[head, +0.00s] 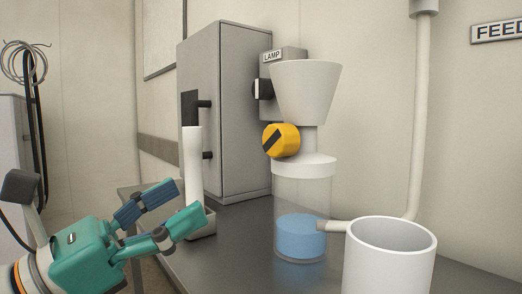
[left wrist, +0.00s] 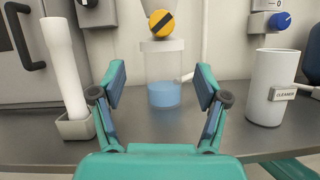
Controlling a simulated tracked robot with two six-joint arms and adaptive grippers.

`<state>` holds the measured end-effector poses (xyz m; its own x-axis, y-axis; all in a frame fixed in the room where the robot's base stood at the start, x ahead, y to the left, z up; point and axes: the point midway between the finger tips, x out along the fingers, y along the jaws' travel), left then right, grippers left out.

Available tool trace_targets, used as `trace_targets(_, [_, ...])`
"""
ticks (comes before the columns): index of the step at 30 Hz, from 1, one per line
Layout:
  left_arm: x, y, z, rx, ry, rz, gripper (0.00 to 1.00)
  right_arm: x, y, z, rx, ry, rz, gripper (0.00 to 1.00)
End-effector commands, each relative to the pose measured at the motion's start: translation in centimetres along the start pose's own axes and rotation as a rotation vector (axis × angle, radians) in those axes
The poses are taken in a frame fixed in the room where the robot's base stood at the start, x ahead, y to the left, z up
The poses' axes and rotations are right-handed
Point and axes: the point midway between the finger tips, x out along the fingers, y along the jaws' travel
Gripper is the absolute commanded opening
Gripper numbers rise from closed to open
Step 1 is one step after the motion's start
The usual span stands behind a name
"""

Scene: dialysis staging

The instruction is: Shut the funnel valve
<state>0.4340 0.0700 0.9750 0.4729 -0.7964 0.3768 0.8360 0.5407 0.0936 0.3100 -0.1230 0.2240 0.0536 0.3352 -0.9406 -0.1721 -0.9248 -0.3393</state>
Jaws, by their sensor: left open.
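The funnel (head: 306,90) is a light grey cone above a clear vessel (head: 302,195) with blue liquid in its lower part. The funnel valve (head: 281,140) is a yellow knob with a black diagonal bar, on the funnel's neck. It also shows at the top of the left wrist view (left wrist: 162,24), the bar slanting there too. My left gripper (head: 172,214) is open and empty, low and to the left of the vessel, apart from the valve. In the left wrist view its fingers (left wrist: 159,92) spread on both sides of the vessel, which stands beyond them.
A white cylinder (head: 193,165) stands in a small holder beside my left gripper. A grey cabinet (head: 238,110) is behind. A white container (head: 390,232) labelled CLEANER stands at the right. A blue knob (left wrist: 280,20) is on the wall. Bare bench (head: 240,240) lies before the vessel.

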Motion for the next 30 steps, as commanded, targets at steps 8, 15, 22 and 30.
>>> trace_targets(8, [2.3,-0.2,0.3,0.007,-0.004,0.001,0.74,0.3,0.1,0.0,-0.001,0.0,0.0,0.74])
trace_targets(15, [7.3,-0.2,0.3,0.008,-0.003,0.002,0.74,0.6,0.2,0.0,-0.001,0.001,0.0,0.74])
trace_targets(22, [12.1,0.0,0.4,0.009,-0.002,0.005,0.74,0.3,0.1,0.0,-0.001,0.001,0.0,0.74])
trace_targets(30, [15.6,0.1,0.5,0.01,-0.002,0.008,0.74,-0.1,-0.1,0.0,-0.001,0.001,0.0,0.74])
